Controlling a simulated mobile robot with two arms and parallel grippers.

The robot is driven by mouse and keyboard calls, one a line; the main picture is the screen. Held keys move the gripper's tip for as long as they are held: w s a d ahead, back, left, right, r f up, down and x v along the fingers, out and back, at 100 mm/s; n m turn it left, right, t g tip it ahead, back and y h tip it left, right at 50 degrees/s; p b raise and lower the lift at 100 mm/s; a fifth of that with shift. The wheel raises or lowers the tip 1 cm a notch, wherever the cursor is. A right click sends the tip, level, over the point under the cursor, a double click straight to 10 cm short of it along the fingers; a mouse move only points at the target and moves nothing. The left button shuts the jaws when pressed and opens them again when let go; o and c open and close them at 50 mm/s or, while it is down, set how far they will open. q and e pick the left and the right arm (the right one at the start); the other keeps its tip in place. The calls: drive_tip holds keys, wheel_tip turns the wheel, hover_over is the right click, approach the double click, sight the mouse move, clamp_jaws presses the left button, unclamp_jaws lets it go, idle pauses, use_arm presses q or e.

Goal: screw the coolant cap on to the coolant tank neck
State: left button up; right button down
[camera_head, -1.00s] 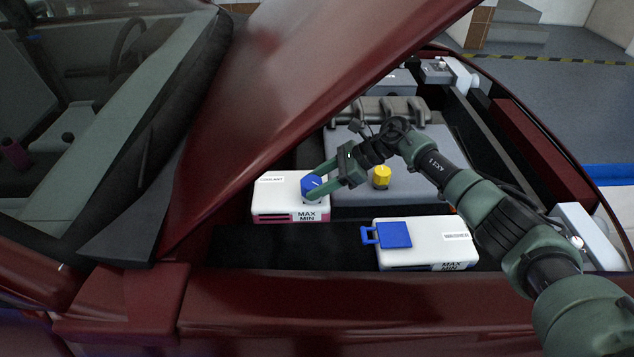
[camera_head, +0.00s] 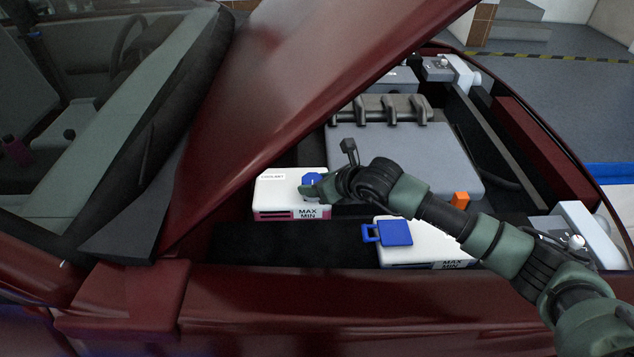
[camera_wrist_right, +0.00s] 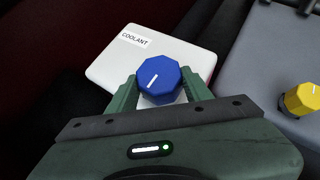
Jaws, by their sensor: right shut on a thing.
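The blue coolant cap (camera_head: 311,180) sits at the right end of the white coolant tank (camera_head: 275,190), partly hidden by my right gripper (camera_head: 318,187) in the head view. In the right wrist view the cap (camera_wrist_right: 160,79) is an eight-sided blue knob with a white line, tilted up to the right. My right gripper (camera_wrist_right: 160,90) is shut on the cap, with one finger on each side of it. The tank (camera_wrist_right: 115,65) with its COOLANT label lies under it. The tank neck is hidden beneath the cap. My left gripper is out of view.
A white washer tank with a blue square lid (camera_head: 394,232) stands in front of my right arm. The grey engine cover (camera_head: 400,150) is behind, and its yellow cap (camera_wrist_right: 302,99) shows in the wrist view. The raised dark red hood (camera_head: 290,110) slopes over the left side.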

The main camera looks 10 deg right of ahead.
drive_tip(key=shift+s+a+f+m+t+h, duration=0.1)
drive_tip(key=shift+f+m+t+h, duration=0.05)
drive_tip(key=shift+m+h, duration=0.35)
drive_tip(key=shift+s+a+f+m+t+h, duration=0.1)
drive_tip(key=shift+m+t+h, duration=0.05)
drive_tip(key=shift+m+h, duration=0.3)
drive_tip(key=c, duration=0.9)
unclamp_jaws()
drive_tip(key=o, duration=0.3)
drive_tip(key=shift+w, duration=0.1)
drive_tip(key=shift+o, duration=0.2)
drive_tip(key=shift+r, duration=0.1)
